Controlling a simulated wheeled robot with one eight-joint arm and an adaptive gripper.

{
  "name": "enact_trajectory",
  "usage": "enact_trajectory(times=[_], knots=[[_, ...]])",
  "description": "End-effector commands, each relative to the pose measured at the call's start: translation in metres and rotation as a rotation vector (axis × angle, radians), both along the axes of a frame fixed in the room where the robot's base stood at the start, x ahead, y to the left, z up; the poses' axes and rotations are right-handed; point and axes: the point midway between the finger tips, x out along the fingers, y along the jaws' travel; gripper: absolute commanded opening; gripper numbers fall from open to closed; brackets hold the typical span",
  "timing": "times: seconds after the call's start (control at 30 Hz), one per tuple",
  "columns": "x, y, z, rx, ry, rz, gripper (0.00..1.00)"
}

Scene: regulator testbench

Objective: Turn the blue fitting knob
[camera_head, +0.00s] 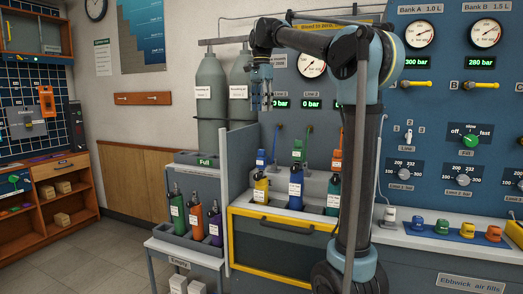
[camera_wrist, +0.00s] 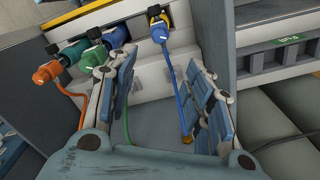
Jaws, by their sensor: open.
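The blue fitting (camera_head: 261,158) sits at the top of a yellow cylinder (camera_head: 261,188) in the left slot of the fill bench. In the wrist view the blue fitting (camera_wrist: 158,31), with a pale mark on its end, is near the top, beyond the fingertips. Its blue hose (camera_wrist: 174,90) runs down between the fingers in the picture, nearer the right finger; contact cannot be told. My gripper (camera_head: 262,103) is open and empty, pointing down above the blue fitting, clearly apart from it. It also shows in the wrist view (camera_wrist: 160,72).
A green fitting (camera_wrist: 115,36) and an orange fitting (camera_wrist: 46,72) sit beside the blue one, with hoses. A grey-blue side panel (camera_head: 238,155) stands left of the bench. A rack of cylinders (camera_head: 195,220) is beyond it. Coloured knobs (camera_head: 441,226) line the right bench.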

Motion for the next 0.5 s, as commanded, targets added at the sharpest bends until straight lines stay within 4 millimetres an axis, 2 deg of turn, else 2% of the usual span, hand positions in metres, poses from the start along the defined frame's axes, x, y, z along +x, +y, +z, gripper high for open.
enact_trajectory(times=[0.17,0.5], knots=[[0.0,0.001,-0.014,-0.001,0.001,-0.003,0.47],[0.0,0.0,-0.07,0.0,0.0,-0.002,0.47]])
